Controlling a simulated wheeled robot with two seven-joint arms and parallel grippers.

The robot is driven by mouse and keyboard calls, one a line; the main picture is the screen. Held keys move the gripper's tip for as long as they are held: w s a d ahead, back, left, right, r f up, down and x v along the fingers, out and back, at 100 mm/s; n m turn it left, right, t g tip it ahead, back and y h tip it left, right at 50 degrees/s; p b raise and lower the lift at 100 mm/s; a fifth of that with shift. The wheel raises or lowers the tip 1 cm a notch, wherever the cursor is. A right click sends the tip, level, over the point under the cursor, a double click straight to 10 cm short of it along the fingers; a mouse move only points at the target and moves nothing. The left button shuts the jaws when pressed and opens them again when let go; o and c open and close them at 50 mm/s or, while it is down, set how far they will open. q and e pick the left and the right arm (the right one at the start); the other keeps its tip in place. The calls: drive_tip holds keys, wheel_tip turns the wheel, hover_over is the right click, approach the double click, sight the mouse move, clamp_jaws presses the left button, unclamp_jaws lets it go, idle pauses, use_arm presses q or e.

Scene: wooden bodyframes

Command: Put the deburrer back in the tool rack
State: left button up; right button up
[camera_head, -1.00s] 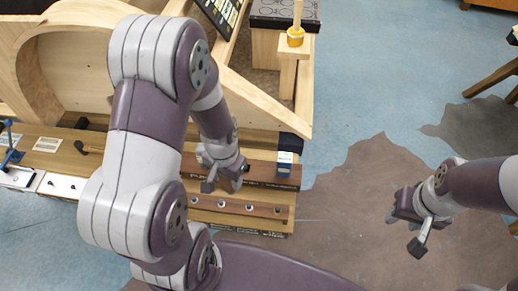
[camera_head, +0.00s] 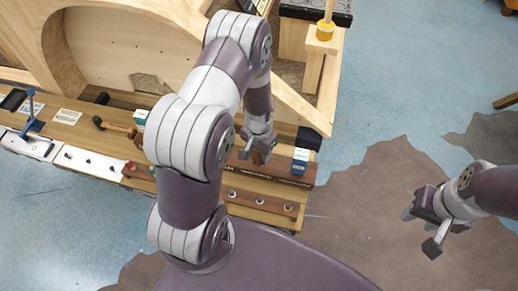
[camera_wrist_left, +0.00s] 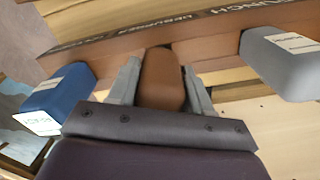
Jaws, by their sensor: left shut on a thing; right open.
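The deburrer's brown handle (camera_wrist_left: 160,80) is between the two fingers of my left gripper (camera_wrist_left: 162,88) in the left wrist view. My left gripper (camera_head: 258,150) is shut on it, over the tool rack, in the head view. The rack is a brown wooden bar (camera_head: 272,172); it also shows in the left wrist view (camera_wrist_left: 212,52), with "DEBURRER" and "PUNCH" lettering along it. The handle overlaps the bar near the lettering; its lower end is hidden, so I cannot tell whether it sits in a slot. My right gripper (camera_head: 428,215) is open and empty, over the floor at right.
A blue block-shaped tool (camera_head: 301,160) stands at the rack's right end. A grey block (camera_wrist_left: 280,62) is on the other side of the handle. A strip with knobs (camera_head: 262,202) lies in front. A wooden frame (camera_head: 125,45) rises behind. A hammer (camera_head: 115,127) lies at left.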

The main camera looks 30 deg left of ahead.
use_arm(q)
drive_tip(key=shift+w+f, duration=0.1)
drive_tip(key=shift+w, duration=0.05)
drive_tip(key=shift+f+b, duration=0.35)
drive_tip(key=shift+f, duration=0.05)
drive_tip(key=o, duration=1.3)
drive_tip(key=r, duration=1.3)
drive_tip(key=shift+s+d+r, duration=0.1)
drive_tip(key=shift+s, duration=0.1)
drive_tip(key=shift+n+t, duration=0.7)
drive_tip(key=shift+n, duration=0.1)
drive_tip(key=shift+s+d+r, duration=0.85)
drive_tip(key=shift+s+r, duration=0.3)
drive_tip(key=shift+s, duration=0.25)
drive_tip(key=shift+s+d+r, duration=0.8)
drive_tip(key=shift+s+r, duration=0.3)
drive_tip(key=shift+s, duration=0.3)
drive_tip(key=shift+s+d+r, duration=0.85)
drive_tip(key=shift+s+r, duration=0.3)
drive_tip(key=shift+s, duration=0.25)
